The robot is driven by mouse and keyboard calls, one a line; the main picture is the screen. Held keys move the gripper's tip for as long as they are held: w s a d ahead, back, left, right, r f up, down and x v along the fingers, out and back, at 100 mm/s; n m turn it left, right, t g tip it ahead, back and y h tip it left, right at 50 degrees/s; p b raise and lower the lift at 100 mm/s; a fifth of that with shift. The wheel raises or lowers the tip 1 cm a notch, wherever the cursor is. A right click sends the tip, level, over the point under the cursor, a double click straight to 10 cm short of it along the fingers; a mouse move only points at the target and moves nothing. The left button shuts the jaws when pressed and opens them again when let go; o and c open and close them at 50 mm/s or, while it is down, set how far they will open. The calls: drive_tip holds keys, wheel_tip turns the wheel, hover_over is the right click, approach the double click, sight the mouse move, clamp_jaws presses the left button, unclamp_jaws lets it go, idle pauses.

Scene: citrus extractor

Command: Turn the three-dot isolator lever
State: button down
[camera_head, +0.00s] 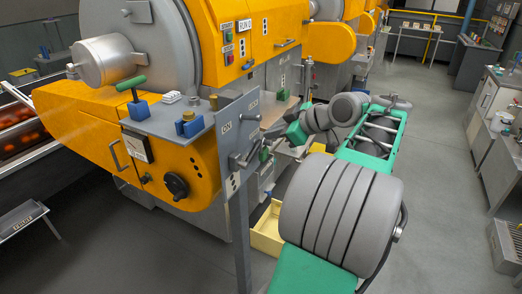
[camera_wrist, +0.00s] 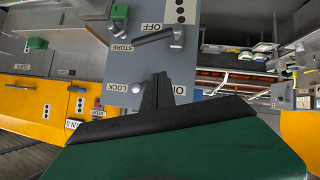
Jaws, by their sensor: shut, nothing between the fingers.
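A grey isolator panel (camera_wrist: 203,75) carries the labels OFF, STORE, LOCK and ON, which show upside down in the wrist view. A plate with three dots (camera_wrist: 181,11) is at its top there. A grey lever (camera_wrist: 153,38) beside it has its bar pointing left of its pivot, near STORE. My gripper (camera_wrist: 157,78) is shut and empty, its fingertips below the lever and apart from it in the picture. In the head view the panel (camera_head: 224,135) stands on a post, with levers (camera_head: 240,159) low on its face; my gripper (camera_head: 266,138) is just right of it.
An orange machine (camera_head: 90,130) with a green T-handle (camera_head: 131,84) and a black knob (camera_head: 176,186) stands left of the panel. A yellow bin (camera_head: 267,232) is on the floor behind the post. Open floor lies to the right.

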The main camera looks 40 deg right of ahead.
drive_tip(key=s+d, duration=0.2)
drive_tip(key=p, duration=0.2)
hover_over(260, 144)
drive_tip(key=s+a, duration=0.3)
drive_tip(key=s, duration=0.1)
wheel_tip(260, 144, down, 4)
drive_tip(key=shift+t, duration=0.3)
drive_tip(key=f, duration=0.1)
drive_tip(key=w+f, duration=0.1)
drive_tip(key=f, duration=0.1)
drive_tip(key=d+f, duration=0.1)
drive_tip(key=shift+w+f, duration=0.2)
drive_tip(key=shift+w, duration=0.05)
drive_tip(key=shift+a+p, duration=0.1)
drive_tip(key=shift+p, duration=0.3)
